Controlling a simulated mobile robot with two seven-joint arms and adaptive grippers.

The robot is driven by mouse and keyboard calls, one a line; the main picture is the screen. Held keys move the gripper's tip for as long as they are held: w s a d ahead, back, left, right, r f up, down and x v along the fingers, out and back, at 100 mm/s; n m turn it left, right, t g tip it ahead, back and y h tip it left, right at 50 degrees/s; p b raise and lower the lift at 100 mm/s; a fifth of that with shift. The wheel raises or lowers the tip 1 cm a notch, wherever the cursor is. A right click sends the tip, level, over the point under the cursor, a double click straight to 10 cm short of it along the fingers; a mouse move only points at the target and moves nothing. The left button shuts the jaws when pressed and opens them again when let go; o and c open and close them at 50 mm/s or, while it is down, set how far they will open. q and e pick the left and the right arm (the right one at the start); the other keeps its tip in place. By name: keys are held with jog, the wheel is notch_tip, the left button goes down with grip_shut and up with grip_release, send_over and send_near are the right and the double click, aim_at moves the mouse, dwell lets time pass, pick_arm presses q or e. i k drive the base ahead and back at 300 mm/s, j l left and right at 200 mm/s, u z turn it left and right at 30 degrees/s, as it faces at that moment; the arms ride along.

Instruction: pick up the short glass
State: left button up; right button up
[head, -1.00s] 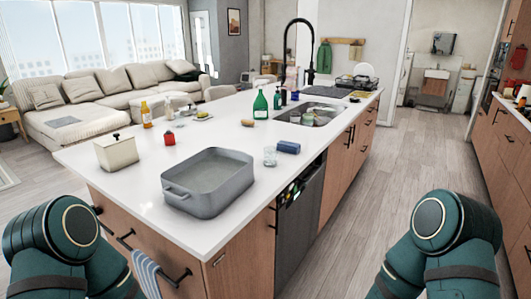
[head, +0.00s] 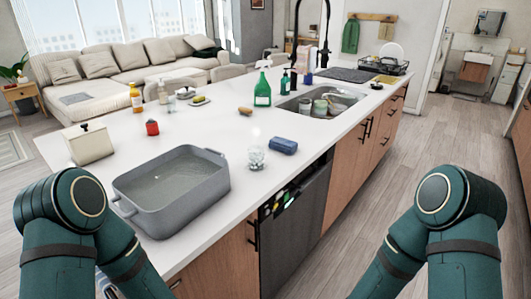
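The short glass (head: 256,157) is clear and stands on the white island counter (head: 217,124). It is just right of a grey roasting pan (head: 172,188) and left of a blue sponge-like block (head: 284,145). My two teal arms show at the lower left and lower right of the head view. Both are apart from the glass, in front of the island. Neither gripper shows in this view.
The sink (head: 322,100) holds some cups. Clear floor (head: 400,165) lies right of the island.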

aim_at(257, 157)
jog(key=i+l, duration=0.65)
jog(key=l, duration=0.25)
